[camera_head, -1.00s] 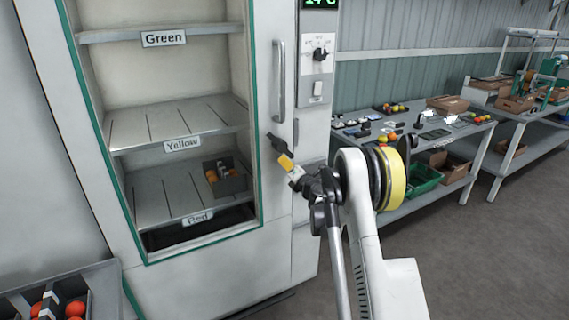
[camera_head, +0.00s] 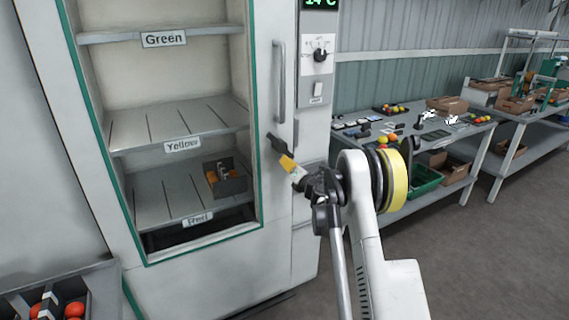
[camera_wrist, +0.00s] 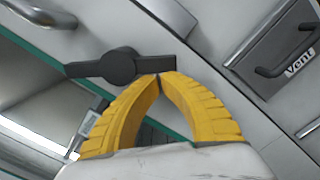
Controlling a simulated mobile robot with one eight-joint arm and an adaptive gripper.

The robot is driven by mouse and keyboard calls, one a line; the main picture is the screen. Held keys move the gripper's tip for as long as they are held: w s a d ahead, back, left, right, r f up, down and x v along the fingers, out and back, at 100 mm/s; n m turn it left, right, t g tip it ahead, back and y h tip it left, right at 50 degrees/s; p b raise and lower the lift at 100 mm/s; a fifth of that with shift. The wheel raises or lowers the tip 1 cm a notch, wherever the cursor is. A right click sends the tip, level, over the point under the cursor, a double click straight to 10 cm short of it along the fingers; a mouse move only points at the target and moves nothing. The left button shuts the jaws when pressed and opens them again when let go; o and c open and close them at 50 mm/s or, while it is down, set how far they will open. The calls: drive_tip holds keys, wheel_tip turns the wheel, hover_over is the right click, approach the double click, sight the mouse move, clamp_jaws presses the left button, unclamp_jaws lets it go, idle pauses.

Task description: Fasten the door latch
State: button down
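The cabinet door (camera_head: 262,240) is white with a green-edged window and looks shut against its frame. Its latch (camera_head: 275,142) is a small dark lever by the door's right edge, below the door handle (camera_head: 279,82). My gripper (camera_head: 287,161) is just below and right of the latch. In the wrist view its yellow fingertips (camera_wrist: 164,76) meet at the latch's right end, with nothing seen between them. Whether they touch it is unclear.
Right of the door are a knob (camera_head: 320,54) and a switch (camera_head: 317,90). A black handle labelled Vent (camera_wrist: 290,55) shows in the wrist view. A bench (camera_head: 455,140) with produce stands at right. A crate (camera_head: 98,290) is at lower left. Floor is clear at right.

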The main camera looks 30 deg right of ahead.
drive_tip(key=shift+d+n, duration=0.2)
drive_tip(key=shift+n, duration=0.1)
drive_tip(key=d+n, duration=0.1)
drive_tip(key=n, duration=0.1)
drive_tip(key=r+n, duration=0.1)
drive_tip(key=n, duration=0.1)
drive_tip(key=shift+d, duration=0.4)
drive_tip(key=n, duration=0.1)
drive_tip(key=d+r+n, duration=0.1)
drive_tip(key=n, duration=0.1)
drive_tip(key=shift+d+r+y, duration=0.15)
drive_tip(key=shift+r+y, duration=0.1)
drive_tip(key=shift+y, duration=0.05)
idle(0.5)
wheel_tip(320, 180, down, 5)
drive_tip(key=b, duration=0.4)
drive_tip(key=s+p, duration=0.4)
drive_tip(key=s, duration=0.6)
drive_tip(key=shift+s+r, duration=0.35)
drive_tip(key=shift+r, duration=0.05)
